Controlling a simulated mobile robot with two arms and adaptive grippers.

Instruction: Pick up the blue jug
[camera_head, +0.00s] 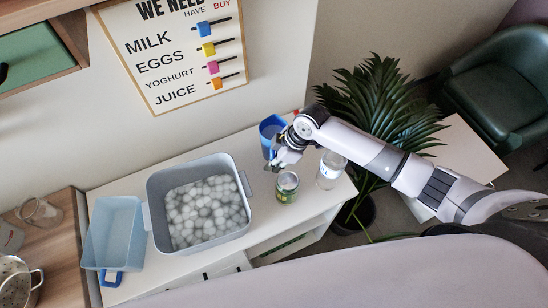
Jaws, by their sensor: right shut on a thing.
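The blue jug (269,131) stands or is held at the back right of the white counter, close to the wall. My right gripper (276,160) comes in from the right and is shut on the jug at its right side. The gripper and wrist hide part of the jug. I cannot tell whether the jug's base touches the counter. My left gripper is out of view.
A grey tub (155,190) of pale balls and a light blue bin (113,225) stand left on the counter (262,235). A green can (287,187) and a clear jar (330,168) stand near my right gripper. A plant (375,105) is beyond the counter's right end.

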